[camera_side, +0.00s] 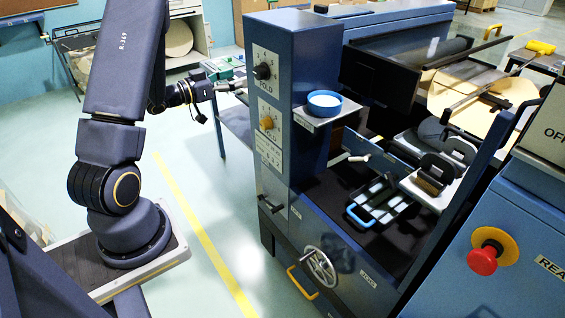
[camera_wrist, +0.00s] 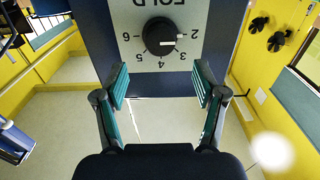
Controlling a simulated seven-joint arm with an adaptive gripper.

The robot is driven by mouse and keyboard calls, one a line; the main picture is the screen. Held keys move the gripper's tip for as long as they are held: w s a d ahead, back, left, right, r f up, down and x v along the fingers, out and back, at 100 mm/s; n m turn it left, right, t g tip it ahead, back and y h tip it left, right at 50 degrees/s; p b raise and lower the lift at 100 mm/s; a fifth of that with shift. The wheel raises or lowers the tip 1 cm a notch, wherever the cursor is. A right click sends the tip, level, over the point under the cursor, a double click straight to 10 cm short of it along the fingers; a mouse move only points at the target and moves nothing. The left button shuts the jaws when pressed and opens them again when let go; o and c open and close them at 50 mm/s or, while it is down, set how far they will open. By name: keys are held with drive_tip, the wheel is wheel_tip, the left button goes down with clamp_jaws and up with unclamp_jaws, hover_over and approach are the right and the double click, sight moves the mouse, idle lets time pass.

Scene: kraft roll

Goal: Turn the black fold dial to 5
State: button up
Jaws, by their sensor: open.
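The black fold dial (camera_side: 262,72) is on the upper front panel of the blue machine. It also shows in the wrist view (camera_wrist: 158,36), upside down, with FOLD above it and numbers around it. Its white pointer mark faces right in that view, near the 2; the 5 is at the lower left. My gripper (camera_wrist: 159,85) is open and empty, its two fingers spread below the dial in the wrist view. In the side view my gripper (camera_side: 229,87) is just left of the dial, apart from it.
A yellow-orange knob (camera_side: 266,123) sits below the dial on the same panel. A blue round dish (camera_side: 324,103) stands on a shelf to the right. A handwheel (camera_side: 320,266) and a red stop button (camera_side: 483,261) are lower down. Open floor lies left of the machine.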

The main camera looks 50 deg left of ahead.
sight(257, 72)
drive_tip(key=w, duration=0.7)
drive_tip(key=shift+w, duration=0.2)
drive_tip(key=c, duration=1.1)
